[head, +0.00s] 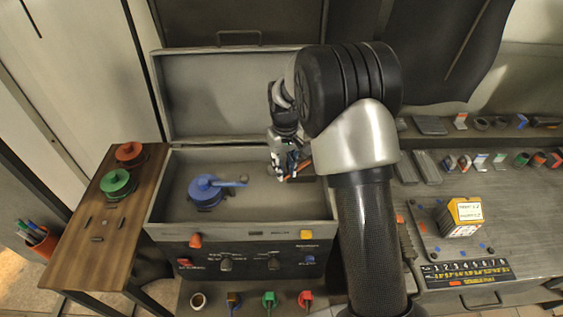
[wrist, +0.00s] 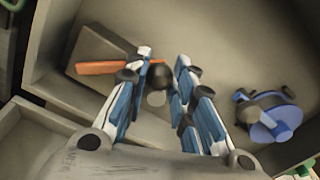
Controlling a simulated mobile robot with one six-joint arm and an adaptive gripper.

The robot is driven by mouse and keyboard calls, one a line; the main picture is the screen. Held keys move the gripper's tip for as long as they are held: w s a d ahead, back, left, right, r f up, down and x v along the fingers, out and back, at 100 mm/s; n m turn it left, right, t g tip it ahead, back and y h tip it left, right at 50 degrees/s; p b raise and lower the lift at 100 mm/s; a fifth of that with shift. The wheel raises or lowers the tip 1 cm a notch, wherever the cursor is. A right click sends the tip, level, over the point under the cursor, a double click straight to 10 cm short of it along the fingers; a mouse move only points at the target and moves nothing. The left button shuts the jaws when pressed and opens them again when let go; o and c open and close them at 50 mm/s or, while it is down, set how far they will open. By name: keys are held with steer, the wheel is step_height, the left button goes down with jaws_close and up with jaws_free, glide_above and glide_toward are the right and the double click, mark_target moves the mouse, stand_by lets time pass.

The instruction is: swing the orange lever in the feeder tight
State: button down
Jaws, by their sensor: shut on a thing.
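The orange lever (wrist: 104,67) lies over a grey block (wrist: 96,45) inside the open grey feeder box (head: 250,218). Its orange bar runs from the left towards my fingertips in the wrist view. My gripper (wrist: 163,68) reaches down into the box with a dark round knob (wrist: 160,76) between its fingers, at the bar's right end. In the head view my gripper (head: 284,165) is at the right part of the box, and only a little orange shows beside it. My arm hides the box's right end there.
A blue round part with a lever (head: 204,190) stands in the box to the left; it also shows in the wrist view (wrist: 268,117). The raised lid (head: 235,95) stands behind. A wooden side table (head: 75,245) holds red and green round parts. A cluttered bench (head: 500,220) lies right.

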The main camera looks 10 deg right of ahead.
steer(key=s+d+n, duration=0.1)
steer(key=n, duration=0.1)
steer(key=s+n+p, duration=0.1)
steer(key=shift+s+d+n, duration=0.2)
steer(key=shift+d+n, duration=0.15)
steer(key=shift+n, duration=0.05)
steer(key=shift+s+d+n, duration=0.4)
steer(key=shift+d+n, duration=0.15)
steer(key=shift+n, duration=0.35)
steer(key=shift+s+d+n+p, duration=0.25)
steer(key=shift+d+n, duration=0.15)
steer(key=shift+n, duration=0.2)
steer(key=shift+s+d+n+p, duration=0.2)
steer(key=shift+d+n, duration=0.2)
steer(key=shift+n, duration=0.2)
steer(key=shift+s+d+n, duration=0.2)
steer(key=shift+d+n, duration=0.7)
steer(key=shift+n, duration=0.4)
steer(key=c, duration=1.3)
jaws_free()
steer(key=shift+c, duration=0.2)
steer(key=shift+r, duration=0.1)
